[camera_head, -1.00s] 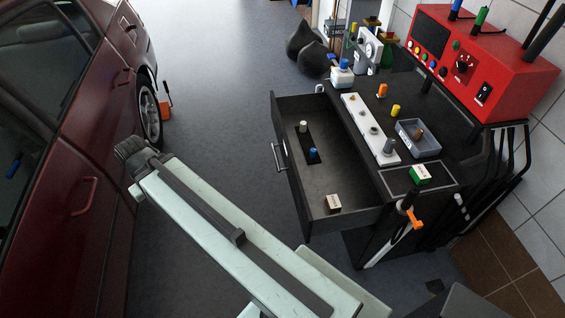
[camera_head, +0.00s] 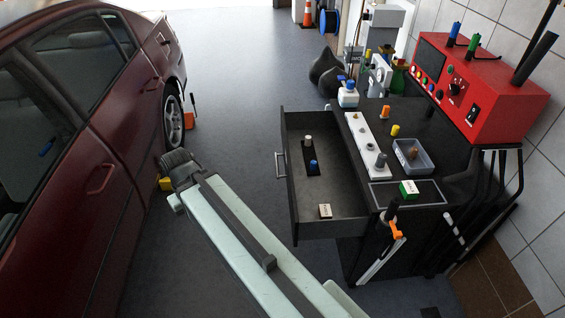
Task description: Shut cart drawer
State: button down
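The cart drawer (camera_head: 291,190) is pulled far out to the left of the black cart (camera_head: 365,245). Its metal handle (camera_head: 280,165) sits on the outer front panel. Inside lie a dark strip with a grey and a blue-topped piece (camera_head: 313,164), and a small whitish block (camera_head: 325,211). My pale arm reaches up from the bottom of the picture, left of the drawer and apart from it. The arm's visible far end is a dark joint near the car; my gripper's fingers cannot be made out.
A dark red car (camera_head: 95,140) stands close on the left. The cart top holds a grey tray (camera_head: 413,156), a white strip (camera_head: 366,145) and a red control box (camera_head: 475,80). Black bags (camera_head: 326,72) lie behind.

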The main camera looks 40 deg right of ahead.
aim_at(338, 185)
jog(key=z, duration=0.05)
jog(key=i, duration=0.9)
jog(key=u, duration=0.05)
